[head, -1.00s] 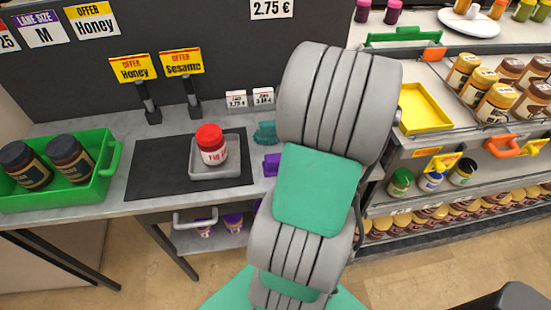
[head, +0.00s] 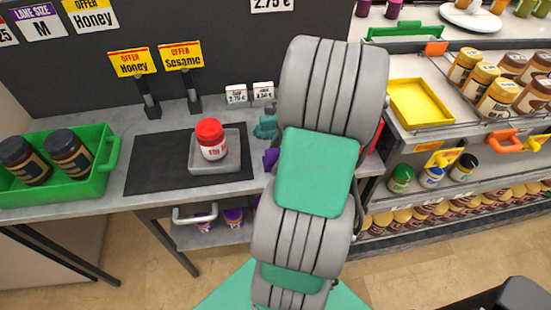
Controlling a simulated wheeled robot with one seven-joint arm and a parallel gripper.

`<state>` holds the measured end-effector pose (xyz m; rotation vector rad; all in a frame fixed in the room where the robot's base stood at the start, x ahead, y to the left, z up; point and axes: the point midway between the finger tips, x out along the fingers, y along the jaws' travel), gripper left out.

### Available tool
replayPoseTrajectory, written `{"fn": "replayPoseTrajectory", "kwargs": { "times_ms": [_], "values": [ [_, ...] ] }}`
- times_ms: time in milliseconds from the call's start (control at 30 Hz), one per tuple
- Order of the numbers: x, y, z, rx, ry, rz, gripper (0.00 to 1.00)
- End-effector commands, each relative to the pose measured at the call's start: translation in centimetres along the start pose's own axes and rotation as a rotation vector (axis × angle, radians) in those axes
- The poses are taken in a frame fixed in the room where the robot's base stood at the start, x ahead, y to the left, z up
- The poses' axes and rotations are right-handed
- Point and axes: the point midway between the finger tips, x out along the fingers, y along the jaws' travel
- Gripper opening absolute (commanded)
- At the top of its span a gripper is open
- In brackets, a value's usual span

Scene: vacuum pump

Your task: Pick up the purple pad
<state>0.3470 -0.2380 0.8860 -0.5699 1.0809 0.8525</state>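A small purple thing (head: 270,160), which I take to be the purple pad, shows on the grey counter just left of my arm. Only its left part is visible; my arm covers the rest. My gripper is not clearly in view, as the large grey and green links of my arm hide the area where it would be. I cannot tell how far it is from the purple pad or whether it touches it.
A teal thing (head: 266,128) stands behind the purple one. To the left are a grey tray (head: 236,167) with a red-lidded jar (head: 211,139), a black mat (head: 150,178) and a green crate (head: 95,185). A yellow tray (head: 421,104) and jar shelves are at the right.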

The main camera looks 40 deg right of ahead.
Motion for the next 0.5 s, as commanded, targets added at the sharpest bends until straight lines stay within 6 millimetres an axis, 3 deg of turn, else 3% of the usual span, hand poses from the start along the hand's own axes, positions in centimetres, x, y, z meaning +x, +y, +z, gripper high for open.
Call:
{"fn": "replayPoseTrajectory", "kwargs": {
  "times_ms": [500],
  "values": [
    [-0.02, 0.0, 0.01, 0.0, 0.0, 0.0, 0.13]
  ]
}}
